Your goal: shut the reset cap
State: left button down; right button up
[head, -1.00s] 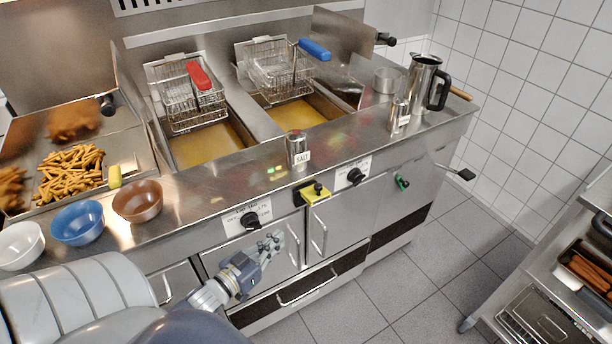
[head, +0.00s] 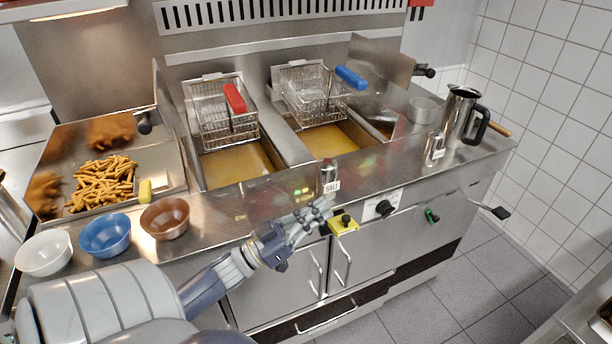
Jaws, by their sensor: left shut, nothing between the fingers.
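A small yellow reset housing (head: 343,225) with a black knob on it sits on the fryer's front panel, below the salt shaker. It is too small to tell which part of it is the cap or how far the cap stands open. My left gripper (head: 326,208) comes in from the lower left. Its fingers are shut and empty, and their tips are just up and left of the yellow housing. I cannot tell whether they touch it. The gripper covers part of the panel left of the housing. My right gripper is not in view.
A salt shaker (head: 329,177) stands on the counter edge just above the fingertips. A black dial (head: 384,208) and a green switch (head: 431,216) are to the right. White, blue (head: 105,236) and brown bowls stand at left. Two fryer baskets hang behind.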

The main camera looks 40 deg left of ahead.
aim_at(336, 218)
pick_arm(q)
jog(key=x, duration=0.2)
jog(key=p+x, duration=0.1)
jog(key=x, duration=0.1)
jog(key=shift+w+d+f, duration=0.1)
jog(key=shift+w+f, duration=0.05)
jog(key=shift+w, duration=0.15)
notch_tip(336, 218, down, 2)
jog(key=shift+d+f, duration=0.1)
jog(key=shift+f, duration=0.1)
jog(key=shift+s+d+f, duration=0.1)
jog(key=shift+f, duration=0.55)
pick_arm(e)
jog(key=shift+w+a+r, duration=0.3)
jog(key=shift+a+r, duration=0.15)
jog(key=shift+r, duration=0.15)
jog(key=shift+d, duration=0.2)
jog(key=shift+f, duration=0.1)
pick_arm(q)
jog(key=shift+s+d+f+m+b, duration=0.1)
jog(key=shift+d+f+m+b, duration=0.1)
jog(key=shift+m+b, duration=0.3)
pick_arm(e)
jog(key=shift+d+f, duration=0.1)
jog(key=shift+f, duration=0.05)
